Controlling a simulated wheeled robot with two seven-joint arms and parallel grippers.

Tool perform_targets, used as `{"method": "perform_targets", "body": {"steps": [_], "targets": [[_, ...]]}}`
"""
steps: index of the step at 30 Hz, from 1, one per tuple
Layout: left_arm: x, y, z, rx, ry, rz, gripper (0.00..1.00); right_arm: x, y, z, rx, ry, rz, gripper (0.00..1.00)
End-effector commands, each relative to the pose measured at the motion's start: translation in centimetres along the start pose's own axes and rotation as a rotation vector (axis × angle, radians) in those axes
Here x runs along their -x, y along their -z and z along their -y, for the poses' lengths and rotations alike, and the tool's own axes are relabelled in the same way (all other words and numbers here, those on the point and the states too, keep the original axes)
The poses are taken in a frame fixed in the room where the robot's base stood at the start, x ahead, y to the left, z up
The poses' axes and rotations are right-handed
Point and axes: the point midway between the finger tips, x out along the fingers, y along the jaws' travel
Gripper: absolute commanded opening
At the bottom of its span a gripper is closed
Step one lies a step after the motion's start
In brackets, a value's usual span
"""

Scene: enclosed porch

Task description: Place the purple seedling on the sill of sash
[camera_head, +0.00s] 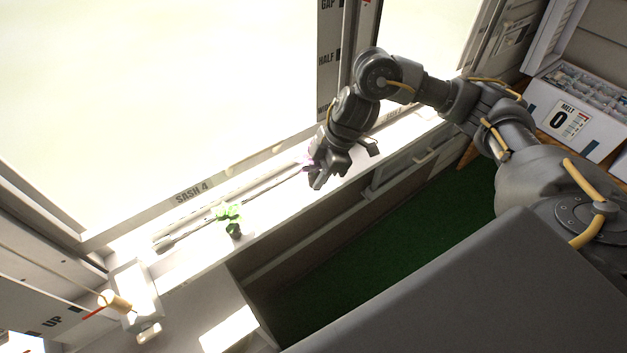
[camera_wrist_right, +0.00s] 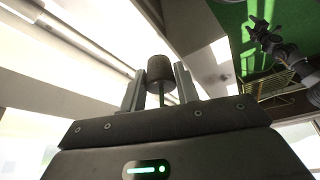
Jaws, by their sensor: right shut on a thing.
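My right gripper (camera_head: 318,174) is over the window sill (camera_head: 195,257) in the head view, right of the SASH 4 label (camera_head: 192,192). A little purple (camera_head: 304,162) shows beside its fingers, mostly hidden by the gripper. In the right wrist view, a dark round pot (camera_wrist_right: 160,68) with a thin stem is between the fingers of my right gripper (camera_wrist_right: 160,84), which is shut on the seedling. I cannot tell whether the pot touches the sill. A dark arm, likely my left with its gripper (camera_wrist_right: 264,36), shows small in the wrist view; its jaws are unclear.
A green seedling (camera_head: 231,219) in a dark pot stands on the sill. A long thin rod (camera_head: 235,207) lies along the window. A tan cylinder (camera_head: 115,301) sits at lower left. A white box (camera_head: 578,112) stands at far right. Sill beyond the green seedling looks clear.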

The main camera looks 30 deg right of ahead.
Motion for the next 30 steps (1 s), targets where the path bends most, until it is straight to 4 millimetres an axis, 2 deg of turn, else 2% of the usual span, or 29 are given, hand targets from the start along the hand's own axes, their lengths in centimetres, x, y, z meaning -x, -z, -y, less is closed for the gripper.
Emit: {"method": "perform_targets", "body": {"steps": [3,9,17,24,30], "targets": [[-0.2,-0.1,0.0,0.0,0.0,0.002,0.53,-2.4,-1.1,-1.9,-0.007,0.006,0.001,0.18],[-0.5,-0.3,0.0,0.0,0.0,0.004,0.53,-4.5,-2.0,-4.1,-0.002,0.001,-0.001,0.18],[-0.6,-0.3,-0.1,0.0,-0.001,0.004,0.53,-5.2,-2.4,-4.7,0.001,0.001,0.0,0.18],[-0.3,-0.3,-0.1,0.0,-0.001,0.004,0.53,-8.0,-3.5,-5.0,-0.001,0.004,-0.001,0.18],[-0.3,-0.3,-0.1,0.0,-0.001,0.004,0.53,-8.3,-3.7,-5.0,0.002,0.0,0.0,0.18]]}}
